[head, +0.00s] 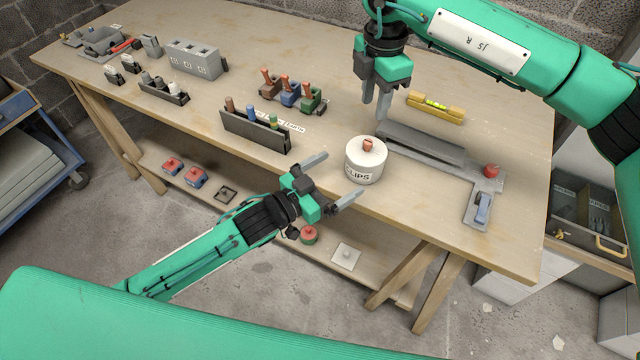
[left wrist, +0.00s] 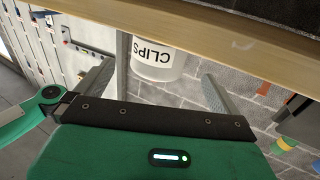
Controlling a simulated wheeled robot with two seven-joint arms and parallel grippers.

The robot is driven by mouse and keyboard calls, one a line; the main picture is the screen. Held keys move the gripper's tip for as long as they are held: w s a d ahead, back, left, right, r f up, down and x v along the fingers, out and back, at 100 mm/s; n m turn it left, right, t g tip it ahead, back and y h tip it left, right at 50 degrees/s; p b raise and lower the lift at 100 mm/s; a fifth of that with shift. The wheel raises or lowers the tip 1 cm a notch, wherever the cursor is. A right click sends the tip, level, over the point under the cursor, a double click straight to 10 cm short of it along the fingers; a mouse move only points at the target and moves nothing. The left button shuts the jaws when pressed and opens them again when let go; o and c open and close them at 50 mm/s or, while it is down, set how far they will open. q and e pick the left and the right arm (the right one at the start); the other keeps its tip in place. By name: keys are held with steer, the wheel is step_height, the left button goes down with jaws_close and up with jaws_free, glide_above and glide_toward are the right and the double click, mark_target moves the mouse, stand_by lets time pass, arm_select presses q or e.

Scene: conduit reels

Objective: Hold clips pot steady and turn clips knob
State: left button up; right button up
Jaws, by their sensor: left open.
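The clips pot (head: 363,170) is a round white pot labelled CLIPS near the front edge of the workbench. A reddish-brown clips knob (head: 368,145) stands on its lid. My left gripper (head: 343,175) is open in front of the pot, fingers spread towards it and apparently not touching it. In the left wrist view the pot (left wrist: 158,62) appears between the open fingers, a little beyond their tips; its knob is not visible there. My right gripper (head: 376,105) points down above and slightly behind the pot, clear of the knob. Its fingers overlap, so I cannot tell its opening.
A grey L-shaped fixture (head: 430,145) with a red knob (head: 491,171) lies right of the pot. A yellow level (head: 436,106) lies behind. A dark rack (head: 255,132) and several coloured blocks stand left. A shelf (head: 150,160) runs below the bench.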

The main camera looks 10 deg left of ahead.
mark_target(365, 158)
arm_select(q)
steer(key=x, duration=0.9)
